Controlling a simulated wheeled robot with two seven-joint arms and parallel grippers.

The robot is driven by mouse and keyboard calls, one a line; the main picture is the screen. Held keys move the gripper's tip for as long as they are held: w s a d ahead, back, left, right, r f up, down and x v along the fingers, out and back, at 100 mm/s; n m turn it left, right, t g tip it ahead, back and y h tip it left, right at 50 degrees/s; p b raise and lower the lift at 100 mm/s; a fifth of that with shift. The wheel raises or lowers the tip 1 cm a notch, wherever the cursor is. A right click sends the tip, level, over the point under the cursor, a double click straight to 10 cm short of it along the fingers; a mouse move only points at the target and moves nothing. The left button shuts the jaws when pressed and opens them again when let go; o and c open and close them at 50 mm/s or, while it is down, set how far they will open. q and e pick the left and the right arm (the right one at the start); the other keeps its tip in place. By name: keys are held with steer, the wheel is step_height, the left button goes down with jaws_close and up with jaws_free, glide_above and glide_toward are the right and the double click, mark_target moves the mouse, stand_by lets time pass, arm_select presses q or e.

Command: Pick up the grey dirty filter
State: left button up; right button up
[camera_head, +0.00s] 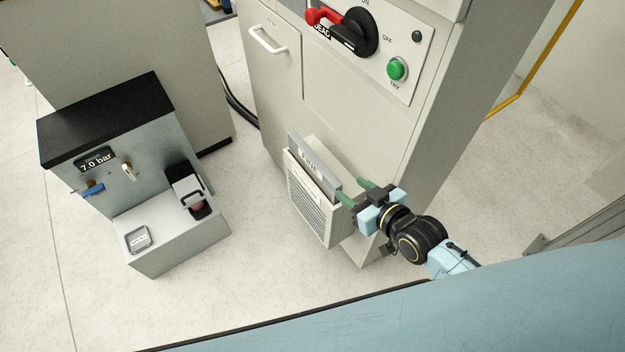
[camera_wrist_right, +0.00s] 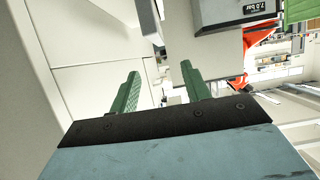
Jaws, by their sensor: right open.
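The grey filter (camera_head: 312,168) is a thin slab with a label on its face. It stands in the top of the louvred vent housing (camera_head: 312,205) on the cabinet's side. My right gripper (camera_head: 354,191) is at the filter's right end, with its green fingers apart. One finger is close to the slab's end; I cannot tell whether they touch. In the right wrist view the open fingers (camera_wrist_right: 160,85) have nothing clearly held between them. My left gripper is not in view.
The pale cabinet (camera_head: 345,120) carries a red-and-black switch (camera_head: 350,30) and a green button (camera_head: 397,68). A bench unit (camera_head: 120,170) with a 7.0 bar display stands at the left, with a small tray (camera_head: 138,240) on it. The floor between is clear.

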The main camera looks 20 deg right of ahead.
mark_target(322, 166)
steer(key=b+x, duration=0.2)
steer(key=x, duration=0.5)
steer(key=shift+f, duration=0.15)
steer(key=shift+w+a+f, duration=0.15)
steer(key=shift+w, duration=0.35)
steer(key=x, duration=0.1)
steer(key=b+x, duration=0.2)
steer(key=x, duration=0.1)
steer(key=shift+d+f, duration=0.2)
steer(key=shift+d, duration=0.1)
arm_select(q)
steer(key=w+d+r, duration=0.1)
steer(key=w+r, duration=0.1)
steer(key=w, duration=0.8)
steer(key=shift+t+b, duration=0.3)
arm_select(e)
steer(key=shift+w+a+f, duration=0.2)
steer(key=shift+w, duration=0.25)
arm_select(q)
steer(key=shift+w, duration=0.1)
arm_select(e)
steer(key=shift+c, duration=0.5)
jaws_close()
